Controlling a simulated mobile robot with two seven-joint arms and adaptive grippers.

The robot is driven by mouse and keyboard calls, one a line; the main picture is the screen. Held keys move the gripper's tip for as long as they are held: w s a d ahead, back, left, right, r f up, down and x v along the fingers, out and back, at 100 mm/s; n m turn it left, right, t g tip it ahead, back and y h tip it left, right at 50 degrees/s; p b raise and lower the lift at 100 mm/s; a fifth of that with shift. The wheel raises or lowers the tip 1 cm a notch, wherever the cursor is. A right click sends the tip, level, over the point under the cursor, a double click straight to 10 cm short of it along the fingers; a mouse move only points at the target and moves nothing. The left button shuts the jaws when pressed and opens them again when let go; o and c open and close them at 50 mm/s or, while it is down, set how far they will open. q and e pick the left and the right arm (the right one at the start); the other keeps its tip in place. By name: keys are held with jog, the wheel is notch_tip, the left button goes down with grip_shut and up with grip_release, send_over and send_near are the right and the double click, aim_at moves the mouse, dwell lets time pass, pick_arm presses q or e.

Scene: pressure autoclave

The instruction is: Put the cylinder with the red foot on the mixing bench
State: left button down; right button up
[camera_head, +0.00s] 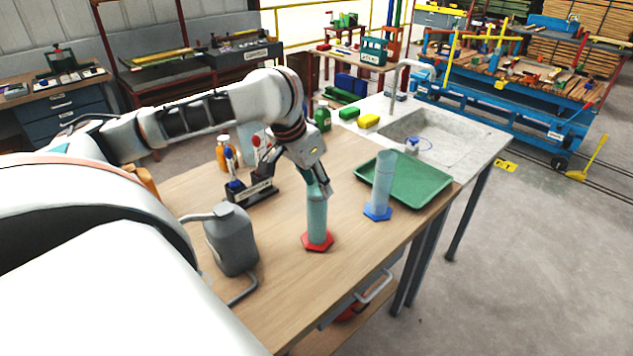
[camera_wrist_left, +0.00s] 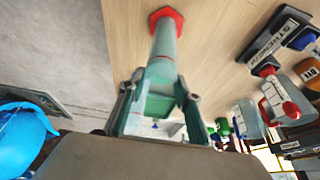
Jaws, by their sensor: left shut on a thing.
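The cylinder with the red foot (camera_head: 317,222) is a tall, pale green, see-through cylinder. It is upright, its red six-sided foot at the wooden bench top (camera_head: 285,285); I cannot tell whether the foot touches it. My left gripper (camera_head: 318,188) is shut on its upper part from above. In the left wrist view the cylinder (camera_wrist_left: 163,55) runs between the two fingers (camera_wrist_left: 158,103), its red foot far from them. A similar cylinder with a blue foot (camera_head: 382,185) stands to its right. Which bench is the mixing bench, I cannot tell. My right gripper is not in view.
A grey jug (camera_head: 232,240) stands left of the cylinder, a black labelled rack (camera_head: 251,192) behind it. A green tray (camera_head: 420,178) lies behind the blue-footed cylinder, before a sink (camera_head: 445,140). Other benches stand at the back left (camera_head: 62,100) and back right (camera_head: 530,90).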

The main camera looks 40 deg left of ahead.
pick_arm(q)
jog(key=shift+f, duration=0.15)
jog(key=c, duration=1.4)
grip_release()
jog(key=shift+c, duration=0.2)
jog(key=v, duration=1.2)
